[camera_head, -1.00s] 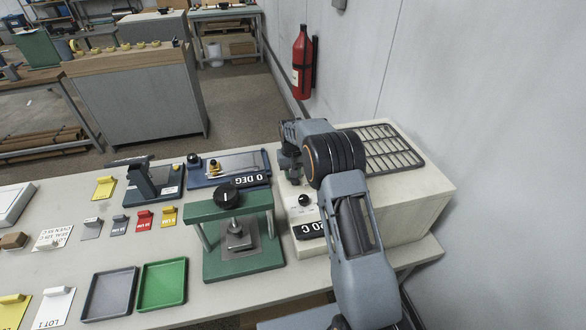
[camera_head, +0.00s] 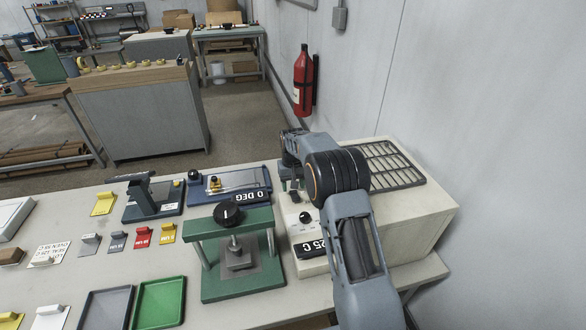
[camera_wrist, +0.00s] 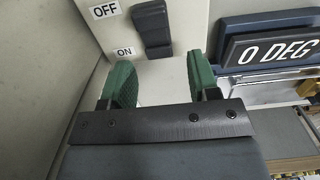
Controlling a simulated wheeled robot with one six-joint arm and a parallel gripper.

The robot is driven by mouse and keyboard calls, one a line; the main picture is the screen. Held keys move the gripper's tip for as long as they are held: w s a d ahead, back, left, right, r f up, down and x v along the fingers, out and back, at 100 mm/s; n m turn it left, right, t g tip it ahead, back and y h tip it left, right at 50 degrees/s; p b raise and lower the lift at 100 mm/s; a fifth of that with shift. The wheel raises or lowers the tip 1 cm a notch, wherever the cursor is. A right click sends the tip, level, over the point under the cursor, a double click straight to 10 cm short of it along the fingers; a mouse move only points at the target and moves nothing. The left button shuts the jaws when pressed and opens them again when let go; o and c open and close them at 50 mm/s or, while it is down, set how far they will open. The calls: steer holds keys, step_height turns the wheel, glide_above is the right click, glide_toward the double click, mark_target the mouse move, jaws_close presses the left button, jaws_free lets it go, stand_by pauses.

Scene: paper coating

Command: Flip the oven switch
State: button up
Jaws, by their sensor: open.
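The oven is a cream box (camera_head: 418,232) on the right end of the bench, with a black knob (camera_head: 305,217) and a display (camera_head: 310,248) ending in "25 C" on its left side. In the wrist view its black switch (camera_wrist: 152,28) stands beside the OFF label (camera_wrist: 104,9) and the ON label (camera_wrist: 124,52). I cannot tell which way it is set. My gripper (camera_wrist: 162,78) is open and empty, its green fingers apart just below the switch in the picture. In the head view my arm hides much of the gripper and part of the oven.
A wire rack (camera_head: 382,163) lies on the oven. A green press (camera_head: 236,255) stands left of it, with a "0 DEG" device (camera_head: 228,182) behind. Grey and green trays (camera_head: 160,302) and several coloured tagged pieces lie farther left. A wall is close on the right.

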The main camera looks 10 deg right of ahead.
mark_target(293, 191)
step_height(293, 191, up, 11)
steer(key=shift+w+b, duration=0.25)
steer(key=shift+b, duration=0.15)
steer(key=shift+r, duration=0.1)
steer(key=s+r+t, duration=0.3)
steer(key=s+t, duration=0.1)
steer(key=s, duration=2.8)
steer(key=shift+d+r+t, duration=0.15)
steer(key=shift+r+t, duration=0.05)
steer(key=shift+t, duration=0.2)
